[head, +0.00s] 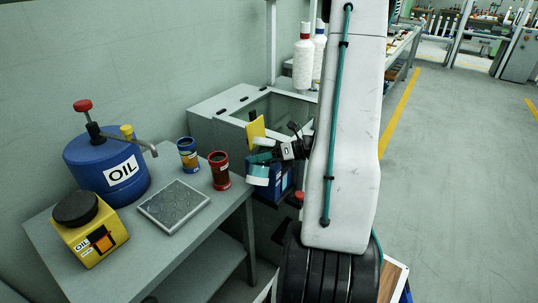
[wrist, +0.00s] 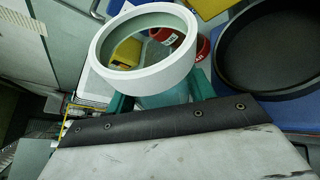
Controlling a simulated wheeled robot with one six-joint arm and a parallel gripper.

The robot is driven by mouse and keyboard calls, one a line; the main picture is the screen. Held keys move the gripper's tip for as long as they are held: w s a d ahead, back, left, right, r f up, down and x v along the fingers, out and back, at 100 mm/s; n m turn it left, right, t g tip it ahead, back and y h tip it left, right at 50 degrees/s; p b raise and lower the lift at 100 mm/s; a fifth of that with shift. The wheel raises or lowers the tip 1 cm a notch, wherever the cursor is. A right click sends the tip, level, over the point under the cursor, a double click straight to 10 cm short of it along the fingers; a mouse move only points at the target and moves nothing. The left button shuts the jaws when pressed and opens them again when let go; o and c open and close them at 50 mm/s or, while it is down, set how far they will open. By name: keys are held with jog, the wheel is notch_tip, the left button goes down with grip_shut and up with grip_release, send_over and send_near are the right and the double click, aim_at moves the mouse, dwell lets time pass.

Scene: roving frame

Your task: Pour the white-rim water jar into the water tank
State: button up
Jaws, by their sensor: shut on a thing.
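My gripper (head: 275,154) is shut on the white-rim water jar (head: 259,171), just past the right edge of the oil table. The jar has a pale teal body and a wide white rim (wrist: 103,52), which fills the upper left of the wrist view. My gripper's teal fingers (wrist: 163,98) are around the jar's body. The jar looks tilted, but its water level cannot be made out. A blue container (head: 284,186), which seems to be the water tank, is partly hidden behind the jar and gripper. In the wrist view, a round black opening (wrist: 275,62) on blue lies right of the jar.
The grey table holds a blue oil drum (head: 105,168), a yellow oil can (head: 90,232), a blue can (head: 188,155), a red can (head: 219,171) and a flat grey tray (head: 174,205). A yellow panel (head: 256,131) stands behind the gripper. Floor is clear at right.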

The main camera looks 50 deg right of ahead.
aim_at(257, 165)
jog(key=shift+s+a+r+n+h, duration=0.25)
jog(key=shift+a+n+h, duration=0.3)
jog(key=shift+n, duration=0.25)
jog(key=shift+s+a+f+n+h+b, duration=0.15)
jog(key=shift+a+f+n+h+b, duration=0.1)
jog(key=shift+a+f+n+b, duration=0.25)
jog(key=shift+s+a+f+n+t+h, duration=0.15)
jog(key=shift+f+n+h, duration=0.15)
jog(key=shift+f, duration=0.35)
jog(key=shift+a+f+n+t+h, duration=0.2)
jog(key=shift+f+n, duration=0.2)
jog(key=shift+f, duration=0.2)
jog(key=shift+a+f+n+h+b, duration=0.2)
jog(key=shift+n+h+b, duration=0.15)
jog(key=shift+n, duration=0.25)
jog(key=shift+s+r, duration=0.1)
jog(key=shift+r, duration=2.85)
